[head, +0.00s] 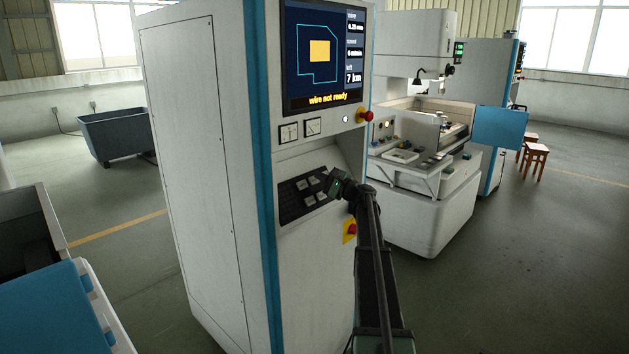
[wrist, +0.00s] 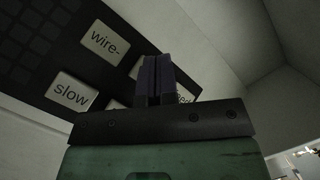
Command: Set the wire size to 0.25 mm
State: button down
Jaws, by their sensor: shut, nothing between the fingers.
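The control cabinet's screen (head: 323,57) shows a wire line that looks like 0.15 mm, though the digits are small, and "wire not ready" in yellow. Below it, the dark keypad (head: 291,205) carries several pale keys. In the wrist view, the "wire-" key (wrist: 104,43) is at upper left and the "slow" key (wrist: 72,91) is below it. My gripper (wrist: 156,62) is shut and empty, its fingertips over the keypad right of "wire-". It hides most of the other keys. In the head view my gripper (head: 329,186) is at the keypad's right side; I cannot tell whether it touches.
A red stop button (head: 366,116) sits right of the screen and another (head: 351,230) below the keypad. A white machine (head: 425,205) stands behind to the right. Open floor lies at right.

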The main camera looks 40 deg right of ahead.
jog(key=s+r+p, duration=0.1)
jog(key=s, duration=0.1)
jog(key=s+r+p, duration=0.2)
jog(key=shift+d, duration=0.4)
dwell(2.3)
jog(key=s+a+f+n+g+h, duration=0.1)
jog(key=s+a+f+n+g, duration=0.45)
jog(key=a, duration=0.45)
jog(key=s+a+f+n+g, duration=0.4)
jog(key=s+a+f, duration=0.25)
jog(key=a, duration=0.35)
jog(key=s+a+f+n+g+h, duration=0.1)
jog(key=s+a+f+n+g, duration=0.45)
jog(key=a, duration=0.45)
jog(key=s+a+f+n+g+h, duration=0.1)
jog(key=s+a+n+h, duration=0.1)
jog(key=s+a, duration=0.5)
jog(key=s+a+f+n+g+h, duration=0.1)
jog(key=s+a+n, duration=0.3)
jog(key=s+a, duration=0.4)
jog(key=a+g+h, duration=0.1)
jog(key=a, duration=0.3)
jog(key=shift+s+a+f+g+h, duration=0.25)
jog(key=shift+s+g+h, duration=0.05)
jog(key=shift+h, duration=0.1)
